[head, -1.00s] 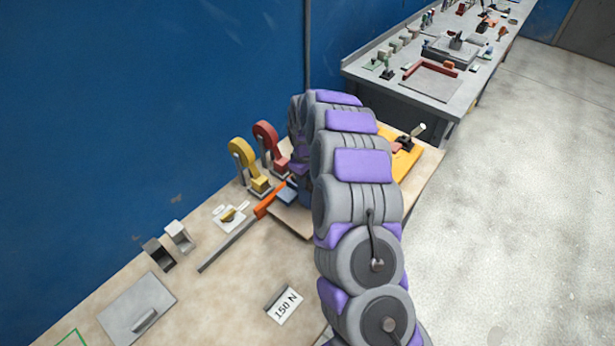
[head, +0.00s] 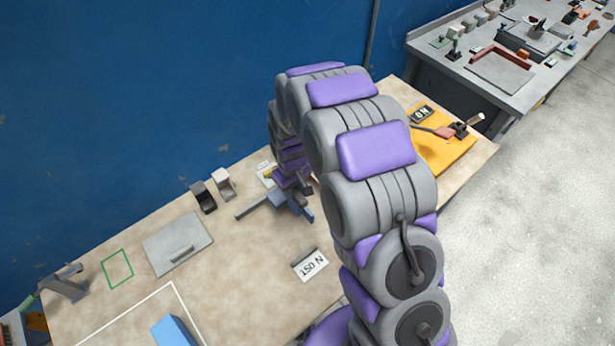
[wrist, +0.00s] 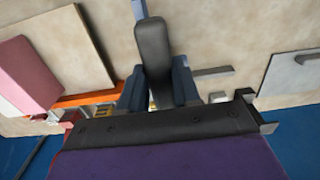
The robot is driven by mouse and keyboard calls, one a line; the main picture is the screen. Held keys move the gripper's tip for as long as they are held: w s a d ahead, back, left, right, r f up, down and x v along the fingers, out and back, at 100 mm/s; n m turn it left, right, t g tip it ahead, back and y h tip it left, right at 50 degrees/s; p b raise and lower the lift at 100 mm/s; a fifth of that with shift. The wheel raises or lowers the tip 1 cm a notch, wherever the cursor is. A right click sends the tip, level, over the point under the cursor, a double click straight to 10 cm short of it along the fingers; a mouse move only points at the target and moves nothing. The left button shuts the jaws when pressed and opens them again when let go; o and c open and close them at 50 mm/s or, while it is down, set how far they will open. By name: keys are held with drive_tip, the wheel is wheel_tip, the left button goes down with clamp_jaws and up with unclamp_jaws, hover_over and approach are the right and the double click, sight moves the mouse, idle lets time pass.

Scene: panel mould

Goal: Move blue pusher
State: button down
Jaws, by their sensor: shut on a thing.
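The blue pusher (head: 304,208) appears to be the blue piece at the end of my arm, above the workbench. A thin pale blue part shows past the jaw tip at the top edge. My arm hides much of the pusher in the head view. A separate blue block (head: 172,332) lies at the bottom edge, inside a white outline.
A grey plate with handle (head: 178,243), a green outline (head: 117,268) and a "150 N" card (head: 310,264) are on the bench. A blue wall stands behind.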

drive_tip(key=shift+s+a, duration=0.3)
drive_tip(key=shift+a, duration=0.15)
drive_tip(key=c, duration=1.2)
unclamp_jaws()
drive_tip(key=o, duration=0.3)
drive_tip(key=shift+s+a, duration=0.15)
drive_tip(key=shift+o, duration=0.5)
drive_tip(key=shift+a, duration=0.15)
drive_tip(key=shift+d+r, duration=0.25)
drive_tip(key=shift+r, duration=0.15)
wheel_tip(320, 180, up, 16)
drive_tip(key=p, duration=0.1)
drive_tip(key=shift+a+r, duration=0.2)
drive_tip(key=shift+a, duration=0.1)
